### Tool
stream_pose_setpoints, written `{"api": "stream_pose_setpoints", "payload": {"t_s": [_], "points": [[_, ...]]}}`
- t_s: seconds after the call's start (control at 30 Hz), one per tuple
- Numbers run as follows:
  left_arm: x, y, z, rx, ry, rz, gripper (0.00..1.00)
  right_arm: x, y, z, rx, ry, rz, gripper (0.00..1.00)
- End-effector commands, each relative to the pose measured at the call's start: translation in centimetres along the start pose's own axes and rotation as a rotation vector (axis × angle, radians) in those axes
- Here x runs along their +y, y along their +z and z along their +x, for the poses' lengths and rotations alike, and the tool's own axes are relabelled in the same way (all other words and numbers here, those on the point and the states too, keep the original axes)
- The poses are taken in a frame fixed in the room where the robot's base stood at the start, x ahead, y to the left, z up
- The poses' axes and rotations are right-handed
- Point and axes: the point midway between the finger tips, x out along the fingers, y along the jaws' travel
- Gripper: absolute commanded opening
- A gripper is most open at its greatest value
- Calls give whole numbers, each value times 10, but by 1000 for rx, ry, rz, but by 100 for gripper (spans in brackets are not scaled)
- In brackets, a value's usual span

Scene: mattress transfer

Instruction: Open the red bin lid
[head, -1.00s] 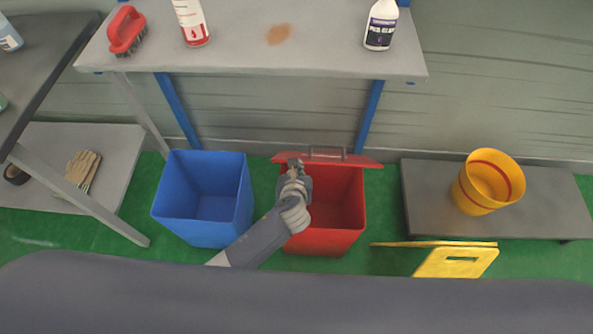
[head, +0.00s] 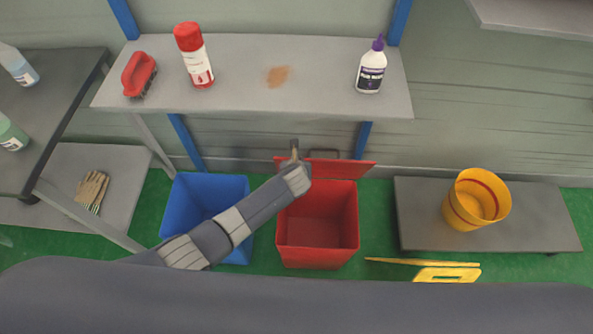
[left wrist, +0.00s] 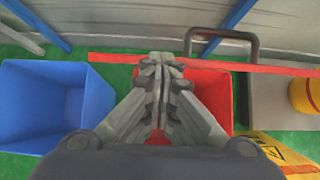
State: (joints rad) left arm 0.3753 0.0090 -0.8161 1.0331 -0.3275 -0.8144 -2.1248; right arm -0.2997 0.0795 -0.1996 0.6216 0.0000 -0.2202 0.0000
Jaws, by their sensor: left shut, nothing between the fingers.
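The red bin (head: 318,240) stands on the floor with its top open and its inside visible. Its red lid (head: 342,170) is tilted up at the bin's back edge, with a dark handle (head: 323,152) along its upper side. My left gripper (head: 294,150) is shut and empty, by the left end of the lid. In the left wrist view the shut fingers (left wrist: 162,62) are in front of the red bin (left wrist: 212,92); the lid shows edge-on (left wrist: 275,68) with the handle (left wrist: 222,34) to the right of the fingers. Whether the fingers touch the lid I cannot tell. My right gripper is not in view.
A blue bin (head: 180,205) stands left of the red one, partly behind my left arm. A grey table (head: 320,75) with bottles and a red brush is behind. A yellow bucket (head: 462,212) sits on a low platform (head: 420,225) at right. A yellow sign (head: 447,273) is in front.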

Motion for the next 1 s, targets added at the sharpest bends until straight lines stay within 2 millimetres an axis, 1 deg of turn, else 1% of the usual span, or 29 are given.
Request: {"api": "stream_pose_setpoints", "payload": {"t_s": [0.03,0.23,0.4,1.0], "points": [[3,-3,5,14,6,1,0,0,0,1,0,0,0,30],[3,15,12,15,6,2,0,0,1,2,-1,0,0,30],[3,25,16,17,7,1,0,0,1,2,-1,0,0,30],[4,27,17,21,9,0,0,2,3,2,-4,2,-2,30]]}}
